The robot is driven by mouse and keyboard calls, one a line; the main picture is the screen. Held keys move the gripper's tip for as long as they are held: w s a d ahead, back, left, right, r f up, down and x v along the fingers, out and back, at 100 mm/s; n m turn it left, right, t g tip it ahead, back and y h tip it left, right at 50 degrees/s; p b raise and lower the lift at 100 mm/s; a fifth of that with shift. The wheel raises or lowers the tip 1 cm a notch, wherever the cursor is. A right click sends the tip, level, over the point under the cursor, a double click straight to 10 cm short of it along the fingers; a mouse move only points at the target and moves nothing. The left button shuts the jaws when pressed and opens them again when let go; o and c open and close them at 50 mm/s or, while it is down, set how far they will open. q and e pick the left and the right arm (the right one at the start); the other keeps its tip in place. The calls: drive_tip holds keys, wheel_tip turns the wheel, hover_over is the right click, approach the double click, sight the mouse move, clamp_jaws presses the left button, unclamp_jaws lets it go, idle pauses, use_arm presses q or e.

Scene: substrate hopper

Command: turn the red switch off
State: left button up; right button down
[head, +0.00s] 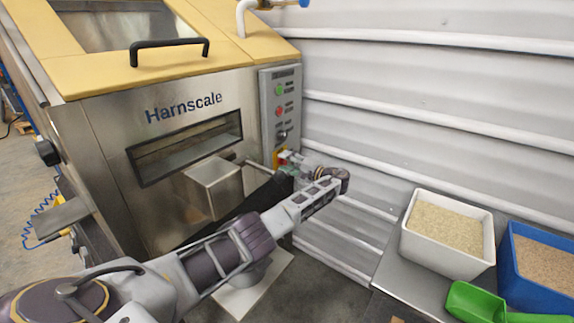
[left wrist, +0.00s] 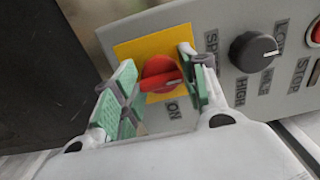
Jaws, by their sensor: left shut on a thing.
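The red switch (left wrist: 160,74) is a rotary knob on a yellow plate (left wrist: 128,50), on a grey control panel. The word ON shows below the plate in the left wrist view. My left gripper (left wrist: 160,88) has its green-padded fingers on both sides of the knob and is shut on it. In the head view my left gripper (head: 290,165) is at the lower end of the control panel (head: 267,100), where it hides most of the switch. My right gripper is not in view.
A black speed knob (left wrist: 253,52) and a red stop button (left wrist: 315,33) sit beside the switch. The Harnscale hopper (head: 110,135) stands left of the panel. A white bin (head: 404,240), a blue bin (head: 509,270) and a green scoop (head: 475,303) are at the right.

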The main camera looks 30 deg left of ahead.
use_arm(q)
drive_tip(key=shift+d+f, duration=0.1)
drive_tip(key=shift+f, duration=0.05)
drive_tip(key=o, duration=1)
drive_tip(key=shift+o, duration=0.2)
drive_tip(key=d, duration=1.2)
drive_tip(key=shift+s, duration=0.45)
